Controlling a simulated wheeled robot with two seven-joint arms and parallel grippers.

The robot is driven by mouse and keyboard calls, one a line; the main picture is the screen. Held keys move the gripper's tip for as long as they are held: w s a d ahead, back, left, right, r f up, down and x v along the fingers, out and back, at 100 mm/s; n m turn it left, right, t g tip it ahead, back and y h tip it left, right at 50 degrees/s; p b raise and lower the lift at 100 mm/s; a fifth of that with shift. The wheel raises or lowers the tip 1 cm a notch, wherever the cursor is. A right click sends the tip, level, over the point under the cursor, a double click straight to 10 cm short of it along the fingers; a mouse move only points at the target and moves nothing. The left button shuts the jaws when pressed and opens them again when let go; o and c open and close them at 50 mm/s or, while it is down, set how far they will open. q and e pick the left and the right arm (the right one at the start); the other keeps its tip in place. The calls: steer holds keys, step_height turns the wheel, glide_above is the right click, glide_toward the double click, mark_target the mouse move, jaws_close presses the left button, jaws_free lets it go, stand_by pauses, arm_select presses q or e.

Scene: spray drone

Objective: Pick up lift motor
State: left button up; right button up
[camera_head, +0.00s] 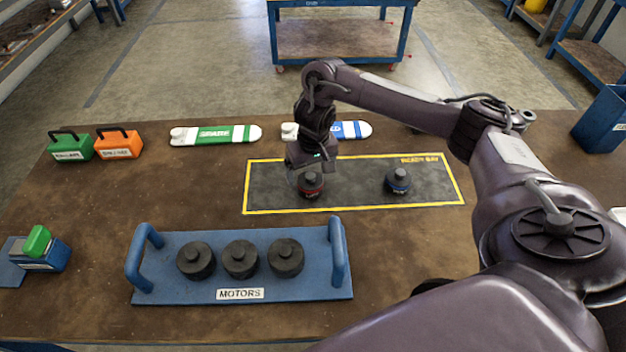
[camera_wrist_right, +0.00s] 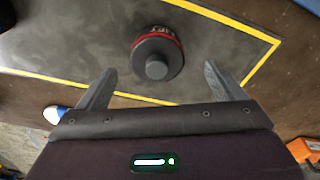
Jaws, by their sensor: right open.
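The lift motor, a dark round motor with a red band (camera_head: 311,187), stands upright on the grey mat (camera_head: 353,184) with a yellow border. It also shows in the right wrist view (camera_wrist_right: 158,58), with a round knob on top and partly legible lettering on its band. My right gripper (camera_head: 308,172) is just above it, pointing down. In the wrist view my right gripper (camera_wrist_right: 159,74) has its two fingers wide apart. The motor shows between and slightly beyond the fingertips, and no contact is visible. My left gripper is not in view.
A blue-banded motor (camera_head: 398,182) stands on the mat to the right. A blue MOTORS tray (camera_head: 320,290) with three dark motors and two raised handles is in front. A green SPARE arm (camera_head: 216,135) and a blue-white arm (camera_head: 350,130) lie behind. Green (camera_head: 70,148) and orange (camera_head: 119,146) boxes stand back left.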

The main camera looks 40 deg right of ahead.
mark_target(310, 175)
steer(key=f, duration=0.1)
steer(key=f+b, duration=0.1)
steer(key=shift+w+f, duration=0.2)
steer(key=shift+f, duration=0.1)
steer(key=shift+w+d+f, duration=0.15)
steer(key=shift+f, duration=0.4)
steer(key=shift+w+d+f, duration=0.15)
steer(key=shift+f, duration=0.35)
steer(key=shift+w+f, duration=0.1)
steer(key=shift+f, duration=0.35)
steer(key=c, duration=0.7)
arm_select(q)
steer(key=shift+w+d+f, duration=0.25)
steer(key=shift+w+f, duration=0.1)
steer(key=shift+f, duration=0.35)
arm_select(e)
steer(key=c, duration=0.8)
steer(key=shift+w+r, duration=0.1)
steer(key=shift+r, duration=0.1)
